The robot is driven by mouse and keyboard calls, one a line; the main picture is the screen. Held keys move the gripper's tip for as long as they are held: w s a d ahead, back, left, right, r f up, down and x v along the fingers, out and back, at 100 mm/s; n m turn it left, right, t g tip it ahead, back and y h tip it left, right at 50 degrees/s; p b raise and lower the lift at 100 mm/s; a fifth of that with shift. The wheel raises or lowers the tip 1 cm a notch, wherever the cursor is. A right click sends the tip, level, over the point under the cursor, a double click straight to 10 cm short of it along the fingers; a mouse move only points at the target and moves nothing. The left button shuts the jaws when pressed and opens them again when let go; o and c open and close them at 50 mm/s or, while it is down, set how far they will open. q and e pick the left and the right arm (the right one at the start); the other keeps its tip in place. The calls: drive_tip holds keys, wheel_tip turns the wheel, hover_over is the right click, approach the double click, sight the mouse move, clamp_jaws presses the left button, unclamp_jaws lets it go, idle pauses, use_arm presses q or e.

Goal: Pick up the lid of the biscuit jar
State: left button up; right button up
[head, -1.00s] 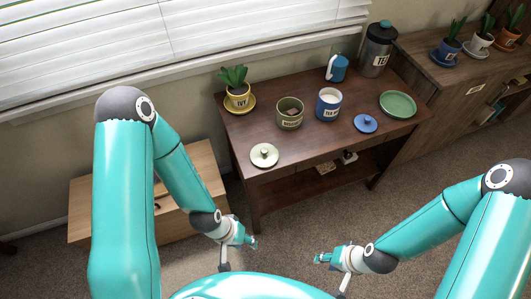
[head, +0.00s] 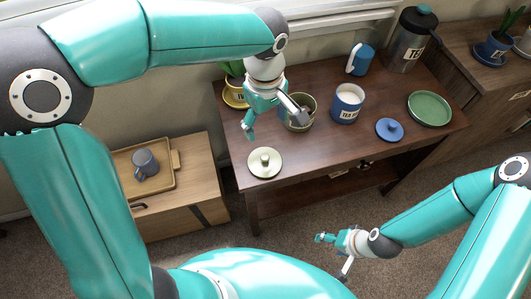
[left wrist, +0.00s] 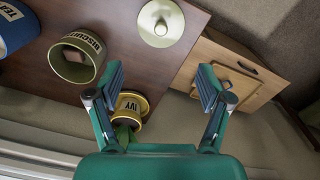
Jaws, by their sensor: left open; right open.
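The lid, a pale olive disc with a round knob (head: 265,163), lies flat at the front left corner of the dark wooden table; it also shows at the top of the left wrist view (left wrist: 160,24). The olive biscuit jar (left wrist: 78,58) stands open on the table, its label partly readable; in the head view the left gripper partly covers it (head: 293,126). My left gripper (head: 276,124) is open and empty above the table, behind the lid in the head view. My right gripper (head: 334,254) is open and empty in front of the table, away from the lid.
A plant in a yellow pot (left wrist: 130,105) stands near the left gripper. A low cabinet (head: 190,190) is left.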

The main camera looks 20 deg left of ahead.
use_arm(q)
drive_tip(key=b, duration=0.1)
hover_over(265, 157)
wheel_tip(265, 157, down, 10)
drive_tip(key=shift+a+r, duration=0.1)
drive_tip(key=shift+r, duration=0.1)
drive_tip(key=shift+f, duration=3.25)
drive_tip(key=shift+c, duration=0.2)
clamp_jaws()
